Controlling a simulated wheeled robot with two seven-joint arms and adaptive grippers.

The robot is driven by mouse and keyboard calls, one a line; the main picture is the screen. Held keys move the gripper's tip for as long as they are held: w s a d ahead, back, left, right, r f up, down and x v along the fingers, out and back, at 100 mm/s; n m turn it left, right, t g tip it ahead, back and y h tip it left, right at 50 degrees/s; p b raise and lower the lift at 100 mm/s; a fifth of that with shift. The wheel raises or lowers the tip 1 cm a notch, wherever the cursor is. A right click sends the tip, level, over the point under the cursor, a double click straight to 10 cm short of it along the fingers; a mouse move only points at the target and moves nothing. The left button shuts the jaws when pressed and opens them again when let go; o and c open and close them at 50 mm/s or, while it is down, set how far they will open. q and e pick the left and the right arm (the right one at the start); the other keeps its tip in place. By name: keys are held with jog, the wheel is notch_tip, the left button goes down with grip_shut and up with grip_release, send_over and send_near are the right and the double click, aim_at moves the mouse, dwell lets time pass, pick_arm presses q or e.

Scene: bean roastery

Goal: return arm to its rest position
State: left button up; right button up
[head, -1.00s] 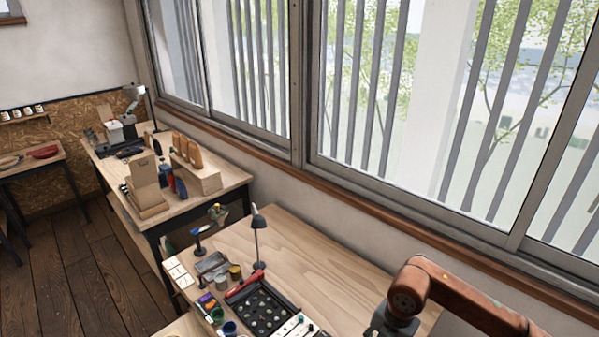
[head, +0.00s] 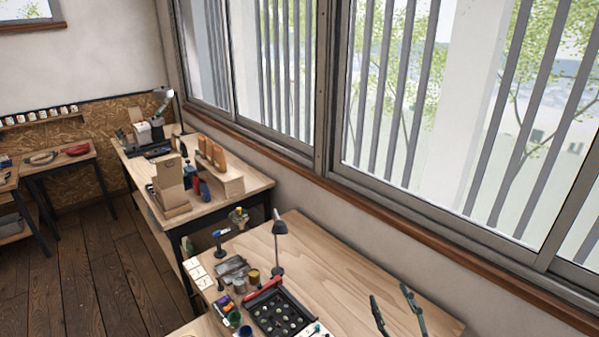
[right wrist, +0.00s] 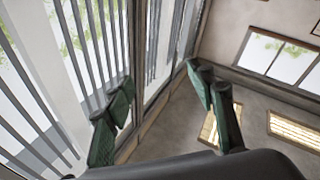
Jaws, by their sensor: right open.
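My right gripper (head: 396,312) shows at the lower right of the head view, with only its two fingers in frame. The fingers stand apart over the near bench's right part, with nothing between them. In the right wrist view the same gripper (right wrist: 162,100) has its green-padded fingers spread wide and empty, with windows and walls beyond. The rest of the right arm is out of the head view. My left gripper is not in view.
The near bench (head: 330,262) has a bare middle. On its left are a black tray (head: 283,318) of small pieces, a desk lamp (head: 279,240) and several small containers. A second bench (head: 230,205) stands behind it. Windows (head: 400,110) line the right wall.

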jog(key=s+d+f+m+g+h, duration=0.4)
jog(key=d+f, duration=0.3)
jog(key=f, duration=0.6)
jog(key=s+d+f+m+g+h, duration=0.3)
jog(key=s+d+f+g+h, duration=0.25)
jog(key=f, duration=0.65)
jog(key=s+f+g+y, duration=0.2)
jog(key=s+f+g, duration=0.2)
jog(key=s+f, duration=0.45)
jog(key=s+f+g+y, duration=0.25)
jog(key=s+f, duration=0.25)
jog(key=s, duration=0.7)
notch_tip(320, 180, down, 31)
jog(key=s+a+g+b, duration=0.1)
jog(key=s+a+g, duration=0.1)
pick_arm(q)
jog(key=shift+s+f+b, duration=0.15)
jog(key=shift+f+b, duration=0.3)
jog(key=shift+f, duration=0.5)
pick_arm(e)
jog(key=s+f+n+g, duration=0.1)
jog(key=s+f, duration=1.7)
jog(key=shift+s+d, duration=0.25)
jog(key=shift+s, duration=0.05)
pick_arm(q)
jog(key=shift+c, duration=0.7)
pick_arm(e)
jog(key=shift+c, duration=0.7)
